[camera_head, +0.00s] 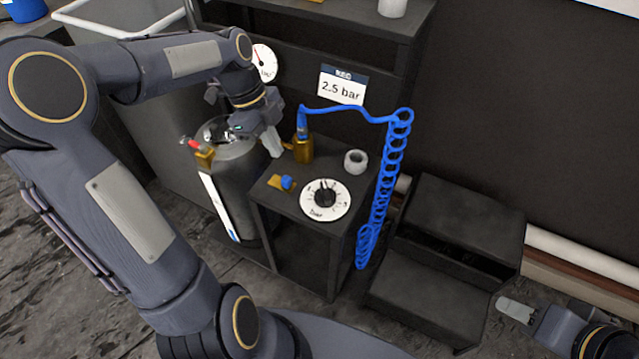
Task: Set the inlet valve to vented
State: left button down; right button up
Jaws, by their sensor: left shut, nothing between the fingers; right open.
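My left gripper (271,143) is shut and empty above the back left edge of the small black stand (308,262), close to a brass fitting (303,150) with a blue hose end in it. I cannot tell whether it touches the fitting. A small brass valve with a blue knob (286,183) sits on the stand top. A brass valve with a red handle (195,148) is on the dark tank (243,190) to the left. No label shows which is the inlet valve, and its setting is unreadable. My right gripper (515,310) is open at the bottom right, away from the stand.
A round white dial marked bar (312,210) and a grey ring (356,160) are on the stand. The coiled blue hose (388,180) hangs at its right. Behind are a gauge (266,69) and a 2.5 bar sign (341,90). Black steps (430,300) stand at right.

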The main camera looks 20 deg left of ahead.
aim_at(282, 179)
pick_arm(q)
jog(key=shift+w+d+f+m, duration=0.15)
jog(key=shift+w+f+m, duration=0.15)
jog(key=b+x, duration=0.3)
jog(key=x, duration=0.7)
jog(key=a+p, duration=0.1)
jog(key=a, duration=0.2)
jog(key=shift+w+r, duration=0.1)
jog(key=shift+r, duration=0.1)
jog(key=shift+a+f, duration=0.15)
jog(key=shift+a, duration=0.2)
